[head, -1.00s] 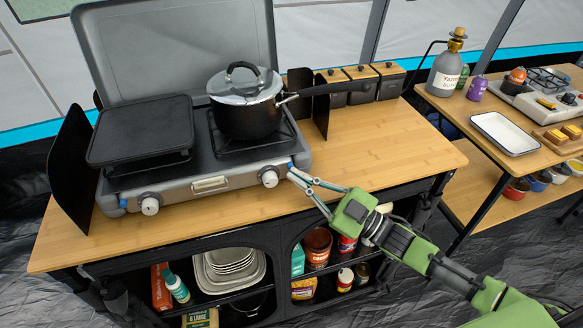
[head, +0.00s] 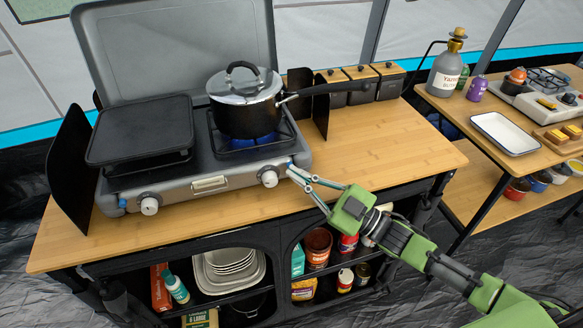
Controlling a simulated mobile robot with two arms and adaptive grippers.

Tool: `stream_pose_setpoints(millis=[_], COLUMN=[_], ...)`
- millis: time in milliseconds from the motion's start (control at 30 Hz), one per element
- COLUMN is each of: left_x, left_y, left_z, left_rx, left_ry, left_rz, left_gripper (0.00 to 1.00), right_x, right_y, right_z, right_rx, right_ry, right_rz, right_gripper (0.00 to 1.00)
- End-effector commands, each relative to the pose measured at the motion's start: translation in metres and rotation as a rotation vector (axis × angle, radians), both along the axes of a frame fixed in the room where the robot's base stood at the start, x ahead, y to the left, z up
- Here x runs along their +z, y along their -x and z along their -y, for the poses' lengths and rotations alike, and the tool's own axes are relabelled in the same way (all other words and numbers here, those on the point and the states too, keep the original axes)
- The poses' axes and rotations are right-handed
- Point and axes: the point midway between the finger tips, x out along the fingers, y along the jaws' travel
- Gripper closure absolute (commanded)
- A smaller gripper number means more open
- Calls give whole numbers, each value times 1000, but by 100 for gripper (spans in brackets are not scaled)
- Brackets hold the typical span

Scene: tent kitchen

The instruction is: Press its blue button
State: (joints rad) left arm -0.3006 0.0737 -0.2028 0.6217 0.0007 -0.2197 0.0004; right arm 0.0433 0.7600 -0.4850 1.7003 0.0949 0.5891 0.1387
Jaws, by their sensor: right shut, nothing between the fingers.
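A grey two-burner camping stove (head: 227,178) with a raised lid stands on the bamboo-topped table. A small blue button (head: 290,161) is at the right end of its front, beside the right white knob (head: 270,179). Another blue button (head: 122,203) is at the left end, near the left knob (head: 149,205). My right gripper (head: 291,169) is shut and empty, its fingertips at the right blue button; they seem to touch it and partly hide it. Blue flame (head: 243,142) shows under the black pot (head: 246,112) on the right burner. My left gripper is not in view.
A black griddle (head: 141,130) covers the left burner. The pot's handle reaches right over the black wind guard toward several wood-lidded canisters (head: 359,88). The bamboo tabletop (head: 390,145) is bare right of the stove. Shelves below hold plates and food packs.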

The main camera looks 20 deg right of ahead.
Motion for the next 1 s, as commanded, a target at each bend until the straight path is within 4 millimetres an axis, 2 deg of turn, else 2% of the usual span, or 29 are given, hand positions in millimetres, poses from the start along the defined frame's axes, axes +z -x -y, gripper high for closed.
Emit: stream_pose_setpoints(millis=[267, 600, 1000], left_x=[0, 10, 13], left_y=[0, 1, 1], left_z=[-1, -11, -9], left_rx=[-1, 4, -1], left_ry=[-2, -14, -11], left_rz=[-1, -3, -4], left_gripper=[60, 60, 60], right_x=[0, 1, 1], right_y=[0, 16, 20], right_z=[0, 0, 0], right_rx=[-1, 0, 0], right_ry=[0, -1, 0], right_rz=[-1, -1, -1], right_gripper=[100, 100, 100])
